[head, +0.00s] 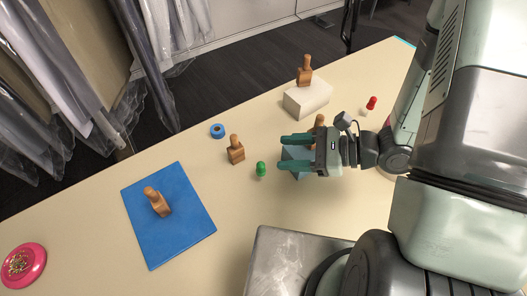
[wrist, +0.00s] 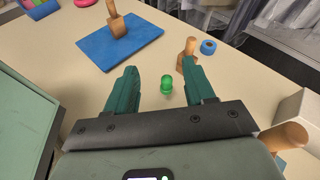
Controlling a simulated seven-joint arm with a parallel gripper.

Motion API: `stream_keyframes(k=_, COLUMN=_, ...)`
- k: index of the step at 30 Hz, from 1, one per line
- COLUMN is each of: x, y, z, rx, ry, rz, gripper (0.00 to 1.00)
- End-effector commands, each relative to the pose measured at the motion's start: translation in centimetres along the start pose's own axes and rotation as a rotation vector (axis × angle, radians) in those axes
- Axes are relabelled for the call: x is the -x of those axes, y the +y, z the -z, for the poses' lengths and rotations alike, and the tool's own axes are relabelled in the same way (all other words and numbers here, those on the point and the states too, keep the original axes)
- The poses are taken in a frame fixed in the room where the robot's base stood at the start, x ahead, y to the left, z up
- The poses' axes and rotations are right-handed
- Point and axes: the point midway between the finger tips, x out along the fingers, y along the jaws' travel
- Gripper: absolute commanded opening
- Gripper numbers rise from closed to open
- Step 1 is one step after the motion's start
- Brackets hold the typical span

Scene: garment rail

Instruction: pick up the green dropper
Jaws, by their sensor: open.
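The green dropper (head: 261,168) stands upright on the cream table in the head view, just left of my gripper's fingertips. My gripper (head: 283,152) is open and empty, its fingers pointing left. In the wrist view the green dropper (wrist: 167,84) shows between and a little beyond the two open fingers of my gripper (wrist: 160,82), closer to the right finger. The fingers do not appear to touch it. Its lower part looks clear or pale.
A wooden stamp (head: 236,150) and blue tape roll (head: 217,131) stand near the dropper. A blue mat (head: 185,236) bears another wooden stamp (head: 158,202). A white block (head: 306,98) with a stamp on top and a red dropper (head: 372,102) are farther back. A pink dish (head: 22,265) lies far left.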

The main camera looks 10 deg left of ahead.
Motion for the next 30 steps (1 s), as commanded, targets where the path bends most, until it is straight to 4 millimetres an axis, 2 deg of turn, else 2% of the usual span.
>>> stream_keyframes(k=1, x=-0.5, y=0.5, z=1.8, rx=-0.07, ry=0.0, rz=0.039, gripper=0.54)
stream_keyframes(k=3, x=-0.9, y=0.9, z=3.6, rx=-0.136, ry=0.005, rz=0.088, gripper=0.54)
stream_keyframes(k=6, x=-1.2, y=1.4, z=5.5, rx=-0.2, ry=0.016, rz=0.135, gripper=0.54)
stream_keyframes(k=9, x=-1.5, y=1.7, z=6.4, rx=-0.23, ry=0.023, rz=0.16, gripper=0.54)
stream_keyframes(k=18, x=-5.7, y=1.1, z=6.8, rx=-0.235, ry=0.026, rz=0.163, gripper=0.54)
stream_keyframes(k=25, x=-7.5, y=0.7, z=6.9, rx=-0.234, ry=0.026, rz=0.163, gripper=0.54)
stream_keyframes(k=30, x=-10.0, y=0.1, z=7.1, rx=-0.233, ry=0.025, rz=0.161, gripper=0.54)
